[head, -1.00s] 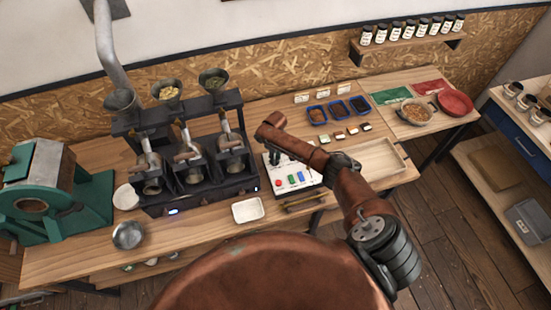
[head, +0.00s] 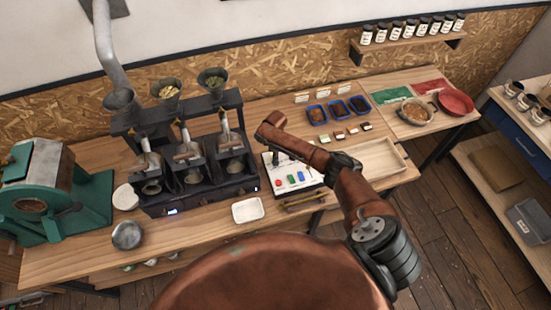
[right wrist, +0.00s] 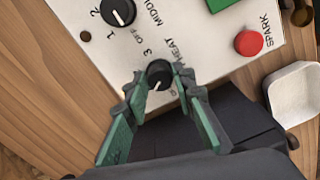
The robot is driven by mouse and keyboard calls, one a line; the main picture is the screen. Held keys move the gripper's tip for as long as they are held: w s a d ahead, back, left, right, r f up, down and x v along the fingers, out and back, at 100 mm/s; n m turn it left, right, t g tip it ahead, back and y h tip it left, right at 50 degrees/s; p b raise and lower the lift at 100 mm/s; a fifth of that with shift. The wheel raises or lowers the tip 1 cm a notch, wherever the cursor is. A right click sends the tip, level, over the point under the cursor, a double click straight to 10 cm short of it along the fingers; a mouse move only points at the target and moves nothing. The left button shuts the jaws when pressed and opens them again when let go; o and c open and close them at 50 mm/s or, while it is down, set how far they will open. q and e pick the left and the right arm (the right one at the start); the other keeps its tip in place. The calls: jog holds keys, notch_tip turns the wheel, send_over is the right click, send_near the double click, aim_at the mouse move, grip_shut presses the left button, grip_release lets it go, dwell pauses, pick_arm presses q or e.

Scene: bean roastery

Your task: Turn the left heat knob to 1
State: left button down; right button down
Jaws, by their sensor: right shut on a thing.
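The white control panel (head: 294,187) stands on the bench right of the black roaster stand. My right gripper (head: 273,156) is over its left part and hides the knobs there in the head view. In the right wrist view, the green-padded fingers of my right gripper (right wrist: 162,88) are closed around a black heat knob (right wrist: 160,72). Its white mark points toward the gripper, down and slightly left. A "3" and "HEAT" are printed beside it; other markings are hidden or unclear. A second black knob (right wrist: 122,12) with "1", "2" and "OFF" is free. My left gripper is out of view.
Red (right wrist: 249,43), blue and green buttons are on the panel. A white tray (head: 248,210) lies in front of the roaster stand (head: 195,192). A wooden tray (head: 378,160) is right of the panel, near my right forearm. Blue bins (head: 338,110) stand behind.

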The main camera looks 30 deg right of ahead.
dwell(0.4)
jog(key=c, duration=1.6)
grip_release()
jog(key=shift+r, duration=0.1)
notch_tip(320, 180, up, 12)
